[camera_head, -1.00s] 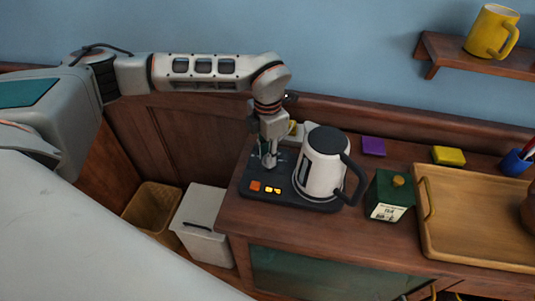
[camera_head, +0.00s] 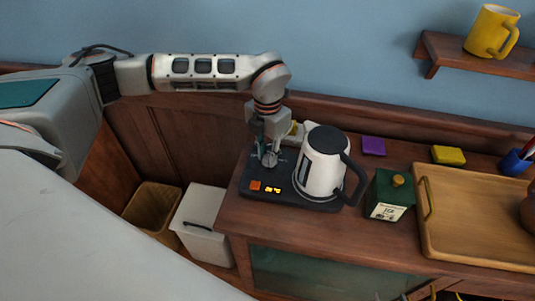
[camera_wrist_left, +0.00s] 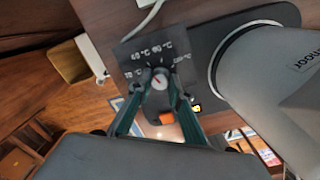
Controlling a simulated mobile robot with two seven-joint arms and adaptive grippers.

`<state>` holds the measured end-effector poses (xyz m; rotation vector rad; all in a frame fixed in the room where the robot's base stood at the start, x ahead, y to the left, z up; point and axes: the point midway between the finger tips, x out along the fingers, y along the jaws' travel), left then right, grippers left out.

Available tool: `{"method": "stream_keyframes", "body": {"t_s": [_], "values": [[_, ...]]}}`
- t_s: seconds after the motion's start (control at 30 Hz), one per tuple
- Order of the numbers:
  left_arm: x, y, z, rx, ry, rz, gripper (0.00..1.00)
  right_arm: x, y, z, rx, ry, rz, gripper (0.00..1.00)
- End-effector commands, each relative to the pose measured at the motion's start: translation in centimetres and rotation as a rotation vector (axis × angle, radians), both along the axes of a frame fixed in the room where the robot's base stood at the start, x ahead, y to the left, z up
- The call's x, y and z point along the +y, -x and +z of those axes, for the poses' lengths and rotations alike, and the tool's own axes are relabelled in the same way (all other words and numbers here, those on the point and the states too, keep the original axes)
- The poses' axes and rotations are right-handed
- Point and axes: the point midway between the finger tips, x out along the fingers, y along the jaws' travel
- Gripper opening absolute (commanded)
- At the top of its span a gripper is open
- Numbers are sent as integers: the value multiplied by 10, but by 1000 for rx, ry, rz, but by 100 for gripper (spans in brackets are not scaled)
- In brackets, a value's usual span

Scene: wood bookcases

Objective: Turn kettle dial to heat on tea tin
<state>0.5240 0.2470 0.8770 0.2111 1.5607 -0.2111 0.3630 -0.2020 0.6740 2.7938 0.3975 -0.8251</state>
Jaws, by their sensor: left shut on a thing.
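The white kettle (camera_head: 318,165) with a black lid and handle stands on its black base (camera_head: 316,203). The base has an orange button (camera_head: 255,186) and a lit amber display (camera_head: 272,190). The small silver dial (camera_wrist_left: 158,82), with a red pointer mark and a printed scale around it, is at the base's left end. My left gripper (camera_head: 268,158) points down over it; in the left wrist view its fingers (camera_wrist_left: 159,78) are closed on the dial's sides. The green tea tin (camera_head: 384,206) with a gold knob stands right of the kettle. My right gripper is not in view.
A wooden tray (camera_head: 470,225) lies to the right. A purple block (camera_head: 374,146), a yellow block (camera_head: 448,155) and a blue cup (camera_head: 516,162) are along the back. A yellow mug (camera_head: 492,31) is on a shelf. A white bin (camera_head: 203,223) and a basket (camera_head: 152,207) stand at left.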

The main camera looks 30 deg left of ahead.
Motion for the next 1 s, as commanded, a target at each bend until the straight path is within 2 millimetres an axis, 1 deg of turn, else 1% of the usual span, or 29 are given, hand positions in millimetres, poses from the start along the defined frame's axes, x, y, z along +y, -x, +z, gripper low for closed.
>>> {"method": "stream_keyframes", "body": {"t_s": [0.03,0.07,0.1,0.13,0.43,0.57,0.67,1.0], "values": [[0,0,0,-1,0,0,0,0,0,0,0,0,0,40],[0,0,0,-1,0,0,22,0,0,0,0,0,0,40],[0,0,0,-1,0,-1,32,0,0,0,1,0,0,40],[0,0,0,-1,0,-1,36,0,0,0,1,0,0,40],[0,0,0,-1,0,-1,36,-1,2,-3,5,3,0,40],[0,-1,7,-2,0,-1,36,-2,2,-3,6,5,1,40],[0,-2,19,-5,0,-2,36,-1,1,-2,4,3,1,40],[0,-1,87,-4,0,-1,36,0,1,-1,3,2,0,40]]}}
